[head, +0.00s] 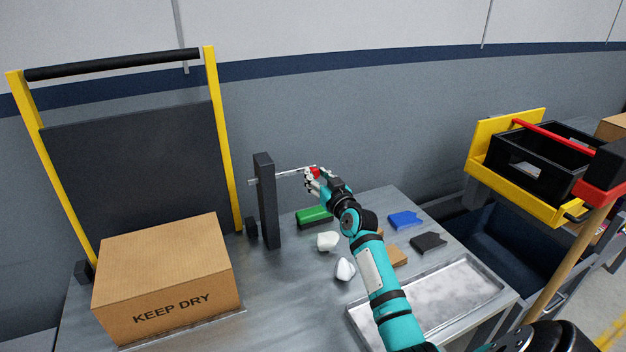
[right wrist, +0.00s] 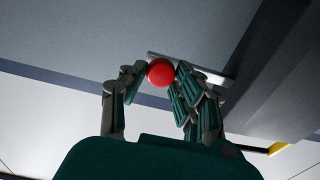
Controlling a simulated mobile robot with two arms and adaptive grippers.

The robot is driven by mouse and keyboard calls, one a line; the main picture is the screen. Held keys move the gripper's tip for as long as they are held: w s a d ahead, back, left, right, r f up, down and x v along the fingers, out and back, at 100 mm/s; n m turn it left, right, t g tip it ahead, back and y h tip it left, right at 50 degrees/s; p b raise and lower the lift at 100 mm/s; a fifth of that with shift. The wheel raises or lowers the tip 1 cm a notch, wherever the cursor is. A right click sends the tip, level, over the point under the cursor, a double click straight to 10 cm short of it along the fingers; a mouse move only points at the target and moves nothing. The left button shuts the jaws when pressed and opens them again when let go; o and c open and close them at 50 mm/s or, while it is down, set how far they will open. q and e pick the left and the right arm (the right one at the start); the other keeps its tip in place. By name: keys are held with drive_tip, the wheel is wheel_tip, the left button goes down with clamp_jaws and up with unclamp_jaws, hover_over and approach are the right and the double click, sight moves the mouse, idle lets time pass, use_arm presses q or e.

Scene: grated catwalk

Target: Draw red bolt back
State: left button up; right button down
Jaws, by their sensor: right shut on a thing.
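The red bolt knob (head: 315,172) sits at the right end of a thin metal bolt rod (head: 285,175). The rod passes through a dark upright post (head: 266,205) and shows a short end on the post's left side. My right gripper (head: 310,180) is shut on the red knob. In the right wrist view the red knob (right wrist: 160,72) is between the fingertips of my right gripper (right wrist: 158,80), with the rod (right wrist: 195,68) running behind it to the dark post (right wrist: 270,70). My left gripper is not in view.
A cardboard box (head: 165,280) stands left on the metal table, before a dark panel (head: 140,160) in a yellow frame. A green block (head: 313,216), white lumps, blue and black pieces and a shallow tray (head: 455,300) lie around my right arm.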

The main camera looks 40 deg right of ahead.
drive_tip(key=c, duration=1.4)
unclamp_jaws()
drive_tip(key=shift+d+r, duration=0.1)
drive_tip(key=shift+d, duration=0.1)
drive_tip(key=shift+o, duration=0.7)
drive_tip(key=shift+s+d, duration=0.1)
drive_tip(key=v, duration=1.2)
